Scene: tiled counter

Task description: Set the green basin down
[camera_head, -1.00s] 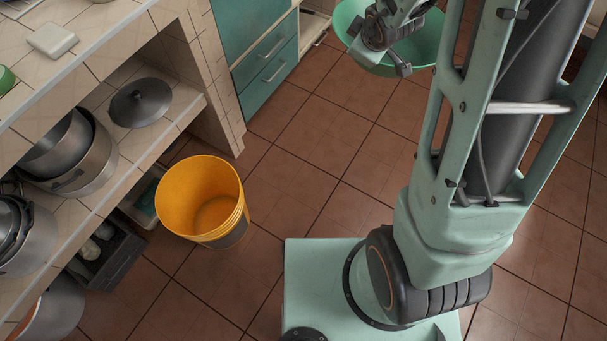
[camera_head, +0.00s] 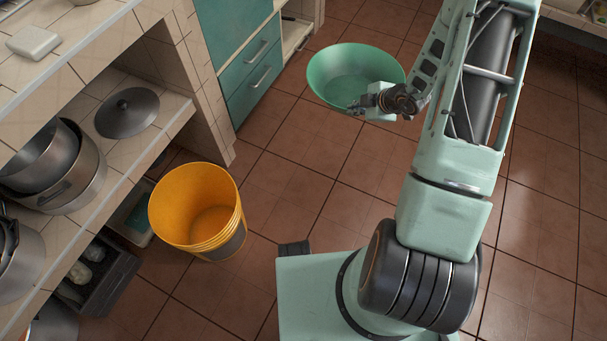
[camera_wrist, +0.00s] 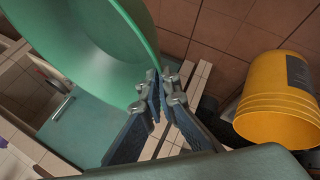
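The green basin (camera_head: 340,68) is in the upper middle of the head view, its open side facing up toward the camera. My gripper (camera_head: 358,105) is at the basin's near right rim. In the wrist view the basin (camera_wrist: 95,35) fills the upper left. My gripper's fingers (camera_wrist: 160,98) come together there on the edge of the basin, shut on its rim. The basin appears held over the tiled floor; the gap beneath it cannot be judged. Its underside is hidden in the head view.
A yellow bucket (camera_head: 200,215) stands on the floor beside the tiled counter (camera_head: 150,110), which holds pots and a lid (camera_head: 127,112). Teal drawers (camera_head: 255,75) are left of the basin. The brown tiled floor (camera_head: 300,150) between bucket and basin is clear.

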